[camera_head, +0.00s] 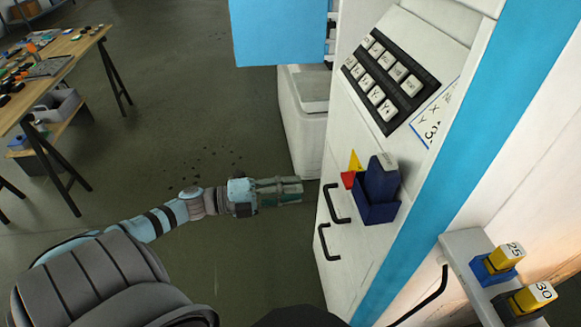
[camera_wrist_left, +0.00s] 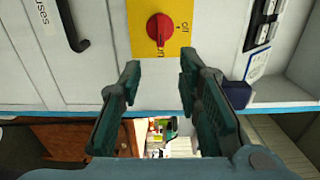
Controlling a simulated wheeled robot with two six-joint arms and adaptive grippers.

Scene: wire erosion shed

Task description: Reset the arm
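My left arm reaches in from the left in the head view. Its gripper (camera_head: 296,189) is in the air just left of the white machine cabinet (camera_head: 345,262). In the left wrist view the two fingers of the gripper (camera_wrist_left: 160,60) stand apart with nothing between them. Beyond the fingertips is a red rotary knob (camera_wrist_left: 160,28) on a yellow plate (camera_wrist_left: 181,18), and the fingers look clear of it. In the head view the knob (camera_head: 348,180) is seen from the side on the cabinet front. My right gripper is not in view.
A dark blue holder (camera_head: 378,212) juts from the cabinet beside the knob, above black handles (camera_head: 328,242). A keypad (camera_head: 391,82) is higher up. A shelf (camera_head: 462,244) with numbered blocks stands at right. A wooden workbench (camera_head: 62,60) is far left; floor between is open.

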